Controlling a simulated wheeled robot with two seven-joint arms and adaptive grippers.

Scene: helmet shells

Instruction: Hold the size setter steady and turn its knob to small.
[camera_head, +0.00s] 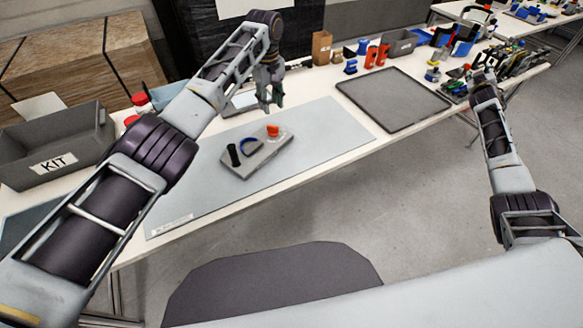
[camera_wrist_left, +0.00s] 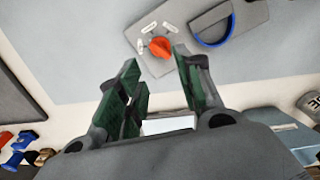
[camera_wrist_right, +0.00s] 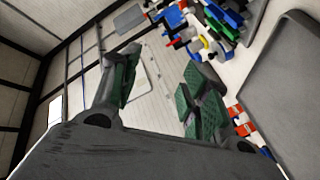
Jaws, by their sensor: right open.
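The size setter (camera_head: 262,160) is a grey plate on the pale blue mat, with an orange knob (camera_head: 272,131), a blue arc (camera_head: 250,147) and a black upright handle (camera_head: 233,155). In the left wrist view the plate (camera_wrist_left: 188,18) lies beyond the fingers. Its orange knob (camera_wrist_left: 160,47) shows between the fingertips, with small white labels around it. My left gripper (camera_head: 268,100) is open and empty, above the mat and behind the knob, apart from it. My right gripper (camera_wrist_right: 160,65) is open and empty, far right over the table's parts end.
A grey KIT bin (camera_head: 55,150) stands at the left end of the table. A dark empty tray (camera_head: 393,100) lies right of the mat (camera_head: 335,125). Red and blue parts (camera_head: 376,55) stand along the back. The mat around the setter is clear.

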